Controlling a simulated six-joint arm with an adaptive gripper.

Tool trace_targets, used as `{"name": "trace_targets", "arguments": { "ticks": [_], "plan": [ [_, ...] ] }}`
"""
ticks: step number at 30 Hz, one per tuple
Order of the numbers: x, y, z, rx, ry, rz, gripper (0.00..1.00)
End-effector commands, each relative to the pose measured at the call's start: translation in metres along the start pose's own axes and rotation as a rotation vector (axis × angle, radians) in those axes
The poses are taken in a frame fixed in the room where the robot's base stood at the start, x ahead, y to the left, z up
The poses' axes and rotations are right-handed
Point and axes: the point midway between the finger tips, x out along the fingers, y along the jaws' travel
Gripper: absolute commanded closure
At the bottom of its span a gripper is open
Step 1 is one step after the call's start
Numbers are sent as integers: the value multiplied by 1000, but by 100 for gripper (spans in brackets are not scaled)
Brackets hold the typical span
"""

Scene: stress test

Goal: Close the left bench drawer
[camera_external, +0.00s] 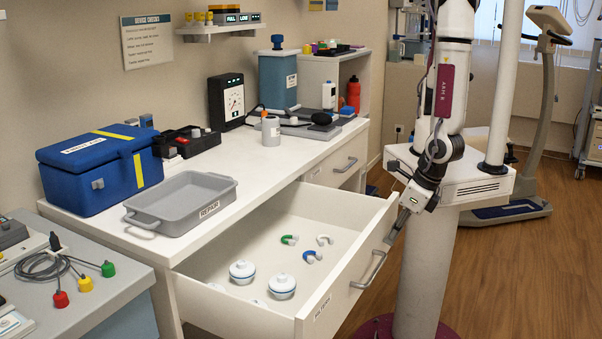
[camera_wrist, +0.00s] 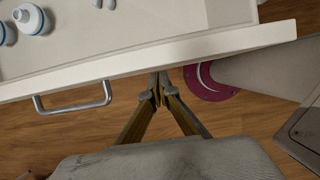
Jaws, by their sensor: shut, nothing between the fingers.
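The left bench drawer (camera_external: 345,268) is pulled far out of the white bench. In the wrist view its front panel (camera_wrist: 215,45) crosses the upper part at a slant. Its metal handle (camera_external: 371,272) shows on the outer face, and left of my fingers in the wrist view (camera_wrist: 72,107). My gripper (camera_external: 392,238) is shut and empty, just outside the front panel near its far end, beside the handle. In the wrist view the fingertips (camera_wrist: 160,82) are close to the panel; I cannot tell whether they touch it.
White lidded jars (camera_external: 282,286) and small green, blue and white curved pieces (camera_external: 312,256) lie in the drawer. A grey tray (camera_external: 181,203) and blue case (camera_external: 97,170) stand on the bench above. The right drawer (camera_external: 337,168) is shut.

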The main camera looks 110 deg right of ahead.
Motion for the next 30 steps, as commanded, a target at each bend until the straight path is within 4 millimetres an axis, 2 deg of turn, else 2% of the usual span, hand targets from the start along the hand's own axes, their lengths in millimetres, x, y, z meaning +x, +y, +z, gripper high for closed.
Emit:
{"name": "trace_targets", "arguments": {
  "ticks": [17, 23, 30],
  "plan": [
    [2, 0, 5, 2, 0, -1, 100],
    [7, 0, 19, 3, -1, -1, 100],
    [19, 0, 49, 4, 0, -2, 100]
  ]
}}
